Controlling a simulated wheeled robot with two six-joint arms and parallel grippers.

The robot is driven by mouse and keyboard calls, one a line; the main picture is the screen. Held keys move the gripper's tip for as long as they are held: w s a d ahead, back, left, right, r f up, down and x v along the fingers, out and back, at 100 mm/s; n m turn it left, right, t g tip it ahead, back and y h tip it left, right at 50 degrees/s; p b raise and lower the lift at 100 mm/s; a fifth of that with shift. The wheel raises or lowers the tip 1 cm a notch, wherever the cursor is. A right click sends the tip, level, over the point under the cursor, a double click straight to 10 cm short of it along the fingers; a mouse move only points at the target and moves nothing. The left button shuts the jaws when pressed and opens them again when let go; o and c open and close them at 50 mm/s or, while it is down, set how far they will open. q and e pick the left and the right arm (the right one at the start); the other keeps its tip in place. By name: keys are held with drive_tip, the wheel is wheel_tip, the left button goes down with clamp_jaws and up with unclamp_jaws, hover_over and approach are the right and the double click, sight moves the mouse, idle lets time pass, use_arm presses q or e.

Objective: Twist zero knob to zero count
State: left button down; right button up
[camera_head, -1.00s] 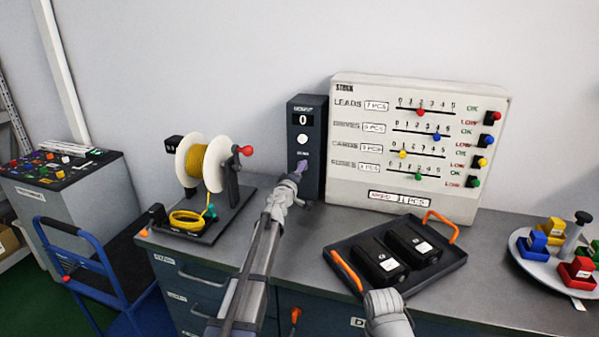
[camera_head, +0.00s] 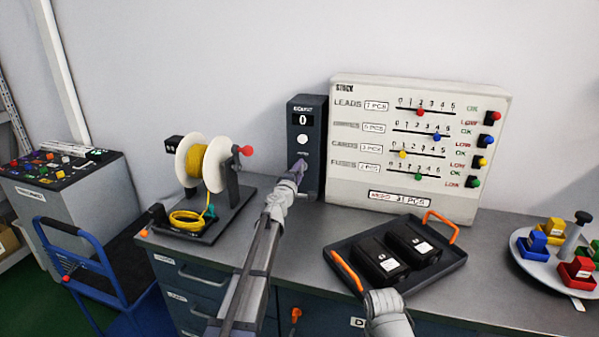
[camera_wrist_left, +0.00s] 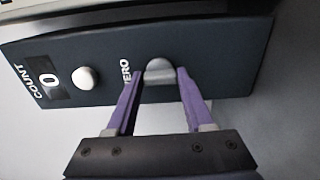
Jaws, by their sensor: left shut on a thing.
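The dark counter box (camera_head: 307,116) stands upright on the bench against the wall. Its count window (camera_head: 303,120) reads 0, and the left wrist view shows the same 0 in the window (camera_wrist_left: 48,79). A white round button (camera_wrist_left: 85,78) sits beside the window. The silver zero knob (camera_wrist_left: 159,71) sits by the ZERO label, partly covered by the fingers. My left gripper (camera_wrist_left: 160,82) has its purple fingers on either side of the knob, shut on it. In the head view the left gripper (camera_head: 297,170) hides the knob.
A wire spool stand (camera_head: 203,168) is left of the counter. A stock board (camera_head: 418,144) with coloured sliders stands right of it. A black tray (camera_head: 455,262) holding two black packs lies in front, and a round plate (camera_head: 551,270) with coloured blocks is at far right.

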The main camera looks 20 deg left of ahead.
idle(0.3)
use_arm(q)
drive_tip(key=shift+c, duration=1.4)
unclamp_jaws()
drive_tip(key=s, duration=0.7)
drive_tip(key=shift+s+a, duration=0.15)
drive_tip(key=shift+s, duration=0.25)
